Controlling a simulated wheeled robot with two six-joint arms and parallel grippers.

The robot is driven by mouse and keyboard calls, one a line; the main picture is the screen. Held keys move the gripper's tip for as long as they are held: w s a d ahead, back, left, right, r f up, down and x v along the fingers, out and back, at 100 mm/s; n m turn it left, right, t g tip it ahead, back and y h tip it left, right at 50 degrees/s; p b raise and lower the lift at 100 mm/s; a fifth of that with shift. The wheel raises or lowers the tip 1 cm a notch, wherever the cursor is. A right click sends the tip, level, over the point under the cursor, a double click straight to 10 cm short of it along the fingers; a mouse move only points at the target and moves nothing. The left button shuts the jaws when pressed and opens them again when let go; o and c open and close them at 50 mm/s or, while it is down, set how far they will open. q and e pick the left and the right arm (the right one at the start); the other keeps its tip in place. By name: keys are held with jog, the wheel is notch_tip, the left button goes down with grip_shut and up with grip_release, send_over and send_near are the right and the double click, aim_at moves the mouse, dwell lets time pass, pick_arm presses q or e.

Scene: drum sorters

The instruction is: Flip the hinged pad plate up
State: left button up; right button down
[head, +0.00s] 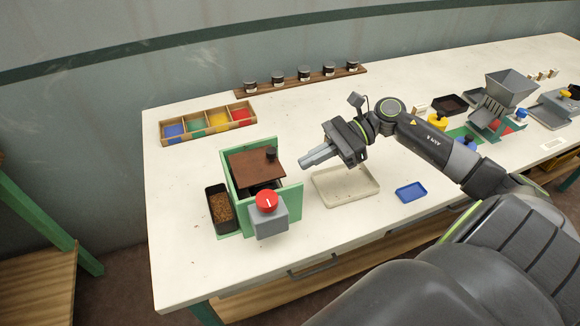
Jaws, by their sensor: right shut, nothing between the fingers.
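The brown plate (252,168) with a small black knob (271,153) on it sits at the top of a green-sided device (290,202) on the white table. A dark gap shows below its front edge; I cannot tell its exact tilt. A red knob (266,200) on a grey block (269,222) is at the device's front. My right gripper (303,161) is shut and empty. Its fingertips point left, just right of the plate and apart from the black knob. My left gripper is not in view.
A black bin of brown grains (209,204) stands left of the device. A cream tray (345,199) lies below my right gripper, with a blue tray (410,192) to its right. A wooden compartment box (208,124) and a rack of jars (300,81) are behind.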

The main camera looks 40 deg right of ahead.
aim_at(256, 163)
jog(key=shift+p+x, duration=0.7)
jog(key=shift+x, duration=1.95)
